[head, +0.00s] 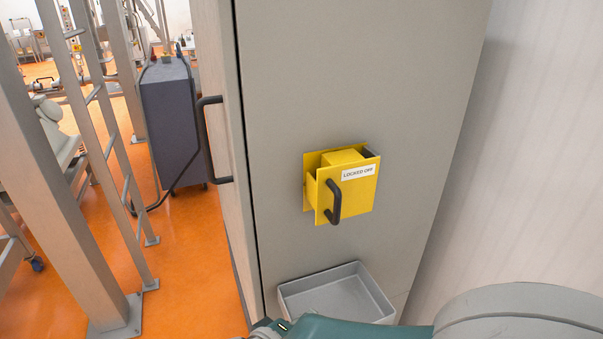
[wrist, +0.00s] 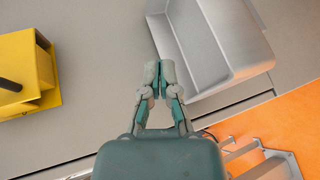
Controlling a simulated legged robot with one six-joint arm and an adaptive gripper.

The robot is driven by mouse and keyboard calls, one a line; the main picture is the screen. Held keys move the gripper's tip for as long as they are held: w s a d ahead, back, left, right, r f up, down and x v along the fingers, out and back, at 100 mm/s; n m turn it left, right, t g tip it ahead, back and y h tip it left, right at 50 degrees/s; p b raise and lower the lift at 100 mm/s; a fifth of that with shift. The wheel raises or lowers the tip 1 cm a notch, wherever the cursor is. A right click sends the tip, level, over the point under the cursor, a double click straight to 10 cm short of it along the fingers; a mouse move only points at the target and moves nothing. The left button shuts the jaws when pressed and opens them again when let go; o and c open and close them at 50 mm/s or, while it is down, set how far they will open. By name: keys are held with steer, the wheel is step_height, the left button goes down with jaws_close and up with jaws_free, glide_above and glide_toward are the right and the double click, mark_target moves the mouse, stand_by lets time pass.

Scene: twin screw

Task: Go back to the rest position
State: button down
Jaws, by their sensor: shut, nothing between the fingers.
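My gripper (wrist: 159,82) is shut and empty in the wrist view. Its fingertips are together in front of the grey cabinet face, beside the rim of a grey tray. In the head view my arm crosses the bottom right, and the fingers are not clearly shown there. The grey cabinet (head: 370,60) fills the middle of the head view. A yellow box (head: 352,192) with a black handle and a "LOCKED OFF" label is on its front. It also shows at the left of the wrist view (wrist: 45,75), apart from my gripper.
The open grey tray (head: 335,297) is on the cabinet below the yellow box, close to my arm, and looks empty. A black door handle (head: 207,140) sticks out at the cabinet's left. Metal posts (head: 60,190) stand farther left on the orange floor (head: 190,250). A pale wall (head: 540,150) is at right.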

steer(key=s+d+r+m+g+y, duration=0.1)
steer(key=s+d+m+g+y, duration=0.1)
steer(key=d+m+g, duration=0.3)
steer(key=s+d+r+m+g+y, duration=0.1)
steer(key=s+d+g, duration=0.2)
steer(key=d, duration=0.4)
step_height(320, 180, up, 6)
steer(key=s+d+m+t+y, duration=0.2)
steer(key=m+y, duration=0.2)
steer(key=y, duration=0.2)
steer(key=shift+d+t, duration=0.4)
steer(key=c, duration=1.3)
jaws_free()
steer(key=shift+s, duration=0.1)
steer(key=shift+c, duration=0.2)
